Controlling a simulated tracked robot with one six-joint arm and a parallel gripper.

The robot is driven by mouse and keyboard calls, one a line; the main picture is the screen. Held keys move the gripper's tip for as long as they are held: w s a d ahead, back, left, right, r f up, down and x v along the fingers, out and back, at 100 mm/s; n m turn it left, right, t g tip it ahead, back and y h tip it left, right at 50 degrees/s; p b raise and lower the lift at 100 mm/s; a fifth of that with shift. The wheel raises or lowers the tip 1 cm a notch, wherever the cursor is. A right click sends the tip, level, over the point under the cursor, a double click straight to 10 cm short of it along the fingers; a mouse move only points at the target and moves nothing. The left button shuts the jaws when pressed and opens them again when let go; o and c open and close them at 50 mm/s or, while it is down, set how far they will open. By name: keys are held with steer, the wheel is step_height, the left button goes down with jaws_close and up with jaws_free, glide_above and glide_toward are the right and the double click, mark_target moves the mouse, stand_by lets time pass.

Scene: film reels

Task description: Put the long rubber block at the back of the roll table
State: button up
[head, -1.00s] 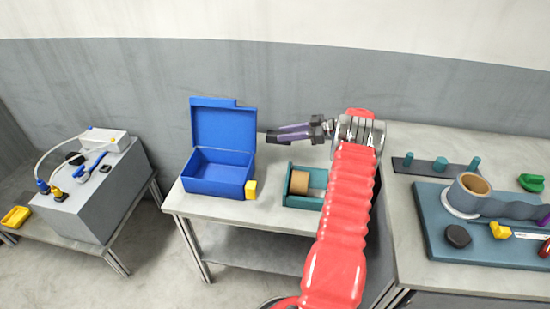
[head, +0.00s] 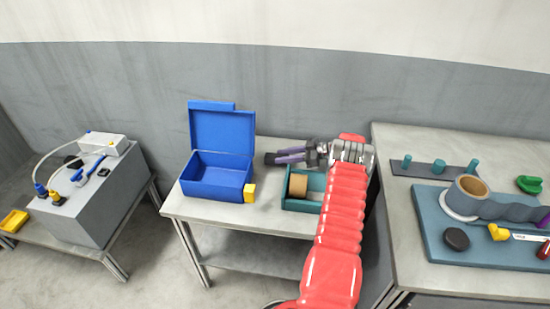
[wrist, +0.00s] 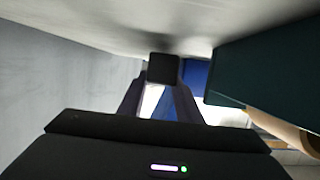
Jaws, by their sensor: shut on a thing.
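My gripper (head: 281,156) points left over the back of the middle table (head: 240,214), behind the teal tray. It is shut on a dark block (head: 269,158), which shows small at the fingertips. In the wrist view the block's dark end (wrist: 163,68) sits between the two fingers, close to a pale surface with a dark shadow beside it. I cannot tell whether the block touches that surface. The block's length is mostly hidden by the fingers.
The teal tray (head: 288,205) with a tan roll (head: 298,185) is in front of my gripper. An open blue case (head: 215,192) with a yellow block (head: 249,193) stands left. The right bench (head: 405,215) holds a teal board and pegs. A grey wall is behind.

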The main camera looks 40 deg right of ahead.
mark_target(275, 156)
steer(key=x, duration=0.4)
steer(key=shift+r, duration=0.15)
steer(key=shift+f, duration=0.25)
steer(key=o, duration=1.2)
steer(key=shift+c, duration=0.2)
steer(key=shift+r, duration=0.1)
steer(key=v, duration=1.2)
